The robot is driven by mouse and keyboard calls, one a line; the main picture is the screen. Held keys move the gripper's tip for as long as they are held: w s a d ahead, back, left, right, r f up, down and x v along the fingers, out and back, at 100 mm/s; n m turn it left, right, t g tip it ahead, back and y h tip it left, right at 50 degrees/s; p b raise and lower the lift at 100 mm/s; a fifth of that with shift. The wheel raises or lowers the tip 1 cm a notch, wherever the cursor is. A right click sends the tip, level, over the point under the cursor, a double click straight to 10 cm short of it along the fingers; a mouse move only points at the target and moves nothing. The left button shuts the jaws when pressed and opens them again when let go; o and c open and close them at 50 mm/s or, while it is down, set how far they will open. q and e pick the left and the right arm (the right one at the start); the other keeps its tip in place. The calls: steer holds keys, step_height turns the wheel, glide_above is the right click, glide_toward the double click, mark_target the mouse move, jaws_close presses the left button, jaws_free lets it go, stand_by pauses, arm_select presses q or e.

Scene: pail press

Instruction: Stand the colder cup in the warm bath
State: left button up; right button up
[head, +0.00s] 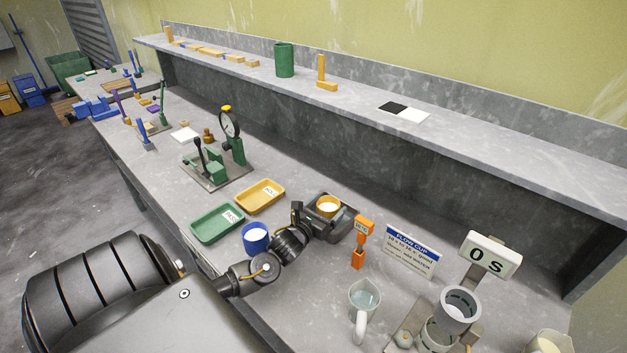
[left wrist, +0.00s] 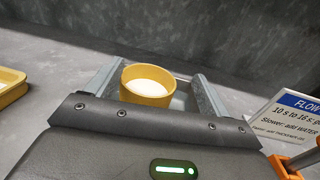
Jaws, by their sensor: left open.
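A yellow cup (head: 328,206) with pale contents stands on the bench. In the left wrist view, the yellow cup (left wrist: 148,86) is upright between the two fingers of my left gripper (left wrist: 160,75). My left gripper (head: 331,203) is open around this cup, with a gap visible on its right side. A blue cup (head: 256,238) with white contents stands to the left, by the front edge and close to my left arm. I cannot pick out the warm bath for certain, nor tell from the frames which cup is colder. My right gripper is out of view.
Green (head: 217,223) and yellow (head: 260,196) trays lie left of the cups. An orange upright device (head: 361,243), a flow cup sign (head: 411,250), a water jug (head: 364,299) and a stand with a "0 S" display (head: 488,255) are to the right. A shelf (head: 350,91) overhangs behind.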

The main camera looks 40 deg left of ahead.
arm_select(q)
steer(key=s, duration=0.4)
steer(key=s+b, duration=0.1)
steer(key=s, duration=0.2)
steer(key=shift+d+r, duration=0.25)
steer(key=shift+d, duration=0.1)
steer(key=shift+s+d+r, duration=0.1)
steer(key=shift+s+r, duration=0.1)
steer(key=shift+s, duration=0.45)
